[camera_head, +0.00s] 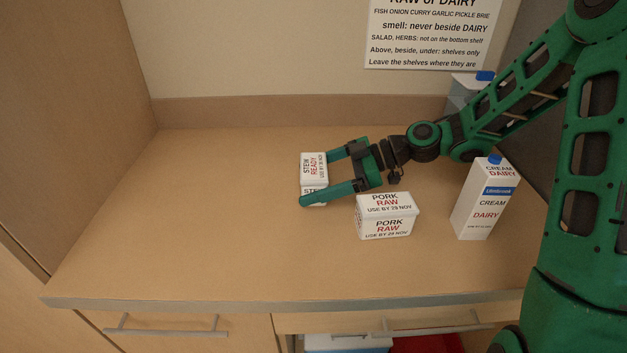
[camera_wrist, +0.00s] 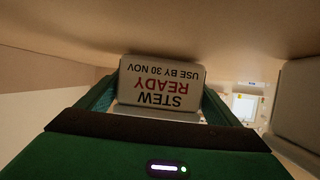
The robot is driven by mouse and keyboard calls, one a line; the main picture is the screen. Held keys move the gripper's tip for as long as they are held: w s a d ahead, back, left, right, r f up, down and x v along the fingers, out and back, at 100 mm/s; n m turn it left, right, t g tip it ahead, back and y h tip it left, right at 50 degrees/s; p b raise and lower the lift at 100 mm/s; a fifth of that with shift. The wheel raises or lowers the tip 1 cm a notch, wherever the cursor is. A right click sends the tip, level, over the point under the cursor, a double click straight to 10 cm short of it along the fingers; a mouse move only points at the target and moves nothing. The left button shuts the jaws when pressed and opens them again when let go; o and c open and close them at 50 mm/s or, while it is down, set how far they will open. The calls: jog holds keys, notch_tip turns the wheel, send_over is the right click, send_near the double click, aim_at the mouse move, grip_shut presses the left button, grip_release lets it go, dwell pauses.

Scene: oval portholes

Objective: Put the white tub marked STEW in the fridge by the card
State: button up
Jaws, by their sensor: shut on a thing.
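The white tub marked STEW READY (camera_head: 313,167) stands on the counter left of centre in the head view. My gripper (camera_head: 318,178) reaches it from the right, with one finger on its far side and one on its near side, shut on it. The near finger hides part of its front. In the wrist view the tub (camera_wrist: 161,84) shows upside down between the two fingers, with USE BY 30 NOV legible. The card (camera_head: 427,36) hangs on the back wall, its top cut off. The fridge is not clearly in view.
A white PORK RAW tub (camera_head: 387,217) stands just right of my near finger. A CREAM DAIRY carton (camera_head: 485,200) stands farther right. Another carton with a blue cap (camera_head: 485,76) is partly hidden behind my arm. The counter's left side (camera_head: 190,220) is clear.

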aim_at(316, 165)
notch_tip(316, 165, up, 4)
jog(key=shift+f, duration=0.15)
jog(key=s+a+r, duration=0.6)
jog(key=a+r, duration=0.1)
jog(key=a, duration=0.3)
jog(key=shift+s, duration=0.1)
